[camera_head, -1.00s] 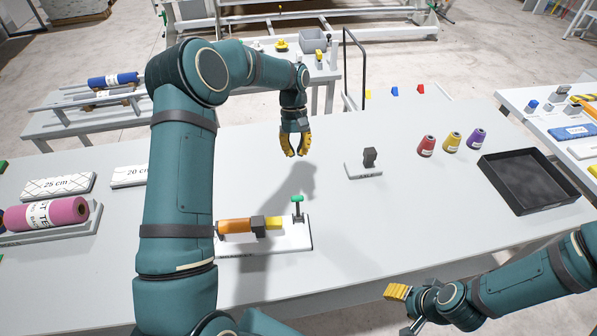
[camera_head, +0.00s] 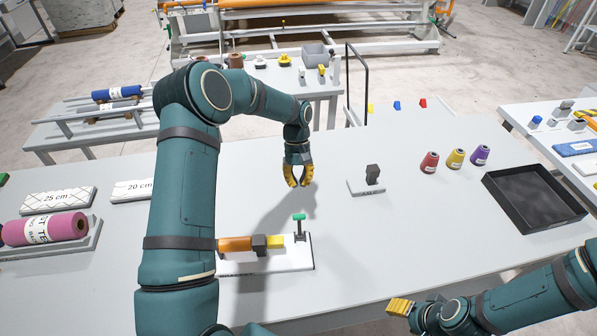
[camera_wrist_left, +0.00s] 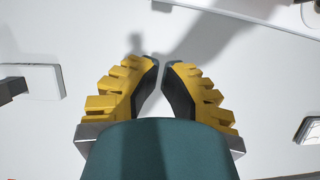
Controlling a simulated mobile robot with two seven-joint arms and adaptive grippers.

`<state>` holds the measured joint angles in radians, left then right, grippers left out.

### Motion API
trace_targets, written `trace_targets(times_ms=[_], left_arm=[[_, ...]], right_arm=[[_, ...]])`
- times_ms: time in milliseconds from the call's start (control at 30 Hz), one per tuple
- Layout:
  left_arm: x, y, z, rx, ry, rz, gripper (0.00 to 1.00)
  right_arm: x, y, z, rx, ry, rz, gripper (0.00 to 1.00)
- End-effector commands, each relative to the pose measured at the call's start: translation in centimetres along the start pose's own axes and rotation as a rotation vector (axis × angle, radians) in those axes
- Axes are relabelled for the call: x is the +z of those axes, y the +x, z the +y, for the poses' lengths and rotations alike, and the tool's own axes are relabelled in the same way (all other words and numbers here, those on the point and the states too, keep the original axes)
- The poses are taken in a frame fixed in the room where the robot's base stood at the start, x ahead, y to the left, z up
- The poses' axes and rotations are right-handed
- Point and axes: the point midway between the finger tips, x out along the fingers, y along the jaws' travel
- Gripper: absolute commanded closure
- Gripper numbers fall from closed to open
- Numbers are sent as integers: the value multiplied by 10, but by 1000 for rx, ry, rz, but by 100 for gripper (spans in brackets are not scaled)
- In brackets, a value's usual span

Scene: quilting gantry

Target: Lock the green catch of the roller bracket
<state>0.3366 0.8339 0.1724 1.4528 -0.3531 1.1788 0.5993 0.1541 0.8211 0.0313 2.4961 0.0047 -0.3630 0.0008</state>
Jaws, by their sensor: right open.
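The green catch (camera_head: 299,217) is a small T-shaped top on a dark post at the right end of a white base plate (camera_head: 290,257). An orange roller (camera_head: 235,244) with a dark block (camera_head: 259,244) and a yellow part (camera_head: 276,241) lies along that plate; my left arm hides its left end. My left gripper (camera_head: 298,184) points down above the table, behind the catch and apart from it. Its yellow fingers also show in the left wrist view (camera_wrist_left: 161,64), tips slightly apart with nothing between them. My right gripper (camera_head: 400,307) is open, low at the right near the table's front edge.
A dark block on a small stand (camera_head: 366,188) is right of my left gripper. Red, yellow and purple cones (camera_head: 455,159) and a black tray (camera_head: 535,198) lie farther right. A pink roll (camera_head: 50,228) is at left. Table between bracket and tray is clear.

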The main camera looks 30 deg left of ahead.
Motion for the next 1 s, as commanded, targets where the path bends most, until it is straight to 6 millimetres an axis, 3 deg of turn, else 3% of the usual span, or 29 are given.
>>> trace_targets(times_ms=[233, 567, 1000], left_arm=[[1, 50, 0, -1, 1, -4, 100], [35, 56, 0, 0, 1, -1, 100], [39, 58, 0, 0, 0, 1, 100]], right_arm=[[0, -3, -1, -1, 0, 0, 46], [-1, -11, -4, -2, 0, 0, 46], [-1, -11, -4, -2, 0, 0, 46]])
